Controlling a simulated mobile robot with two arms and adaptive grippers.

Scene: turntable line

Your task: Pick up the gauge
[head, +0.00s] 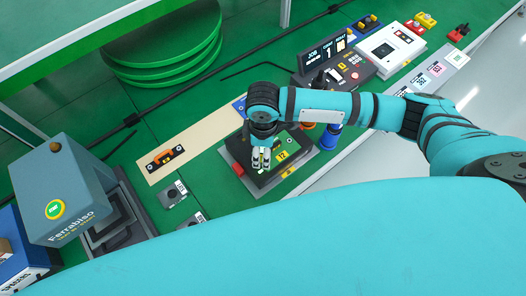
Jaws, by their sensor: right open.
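I cannot say for sure which thing is the gauge. A small black and orange device (165,158) lies on a beige strip to the left of the gripper and is a possible one. My left gripper is not in view.
A grey machine (66,193) with a yellow-green button stands at left. Small grey tagged blocks (173,194) lie near it. A control box with a display (335,62) and a white box (391,48) stand at the back right. Stacked green discs (160,50) are at the back.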

